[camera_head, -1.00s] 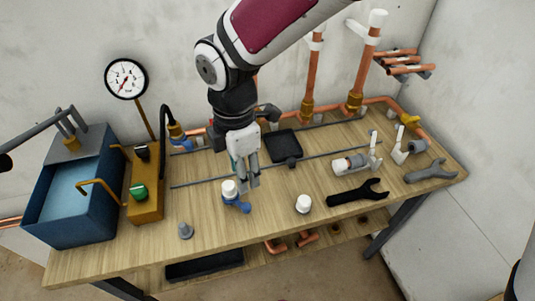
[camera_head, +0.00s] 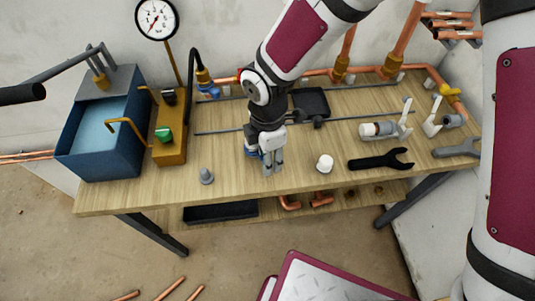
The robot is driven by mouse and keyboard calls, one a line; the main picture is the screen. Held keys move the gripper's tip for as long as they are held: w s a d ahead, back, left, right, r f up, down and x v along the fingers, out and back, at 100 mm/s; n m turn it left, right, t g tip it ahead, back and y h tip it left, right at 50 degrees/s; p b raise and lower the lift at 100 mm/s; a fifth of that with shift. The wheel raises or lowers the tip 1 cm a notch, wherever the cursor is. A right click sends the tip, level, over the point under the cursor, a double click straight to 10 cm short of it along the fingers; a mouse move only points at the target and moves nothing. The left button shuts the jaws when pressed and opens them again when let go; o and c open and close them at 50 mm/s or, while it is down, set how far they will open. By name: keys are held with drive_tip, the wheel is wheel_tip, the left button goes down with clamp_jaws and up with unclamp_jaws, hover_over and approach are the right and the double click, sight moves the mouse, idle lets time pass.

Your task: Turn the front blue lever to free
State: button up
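The front blue lever (camera_head: 251,152) is on the bench, left of the middle. Only a small blue part shows, at the left edge of my gripper. The rest of it and its fitting are hidden behind my gripper. My gripper (camera_head: 272,170) points down over the bench, in front of and slightly right of the lever. Its two fingers are close together. I cannot tell whether they touch the lever or have a gap. A second blue lever (camera_head: 208,92) is at the back, below the black hose's brass fitting.
A white cap (camera_head: 325,163) stands right of my gripper and a grey cone (camera_head: 206,176) left of it. A black wrench (camera_head: 381,160) lies farther right. A blue tank (camera_head: 128,140) and the brass block (camera_head: 170,150) with a green knob are at left.

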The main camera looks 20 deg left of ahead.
drive_tip(key=shift+c, duration=0.6)
clamp_jaws()
drive_tip(key=shift+s+a+m, duration=0.1)
drive_tip(key=shift+s+m, duration=0.1)
drive_tip(key=shift+m, duration=0.2)
drive_tip(key=shift+s+a+m, duration=0.3)
drive_tip(key=shift+s+m, duration=0.1)
drive_tip(key=shift+m, duration=0.5)
drive_tip(key=shift+s+a+m, duration=0.3)
drive_tip(key=shift+a+m, duration=0.05)
drive_tip(key=shift+m, duration=0.45)
drive_tip(key=shift+s+a+m, duration=0.3)
drive_tip(key=shift+m, duration=0.5)
drive_tip(key=shift+s+a+m, duration=0.2)
drive_tip(key=shift+a+m, duration=0.15)
drive_tip(key=shift+m, duration=0.4)
drive_tip(key=shift+s+a+m, duration=0.15)
drive_tip(key=shift+a+m, duration=0.2)
drive_tip(key=shift+m, duration=0.4)
drive_tip(key=shift+s+a+m, duration=0.15)
drive_tip(key=shift+a+m, duration=0.6)
drive_tip(key=shift+m, duration=0.65)
drive_tip(key=shift+a+m, duration=0.2)
drive_tip(key=shift+m, duration=0.1)
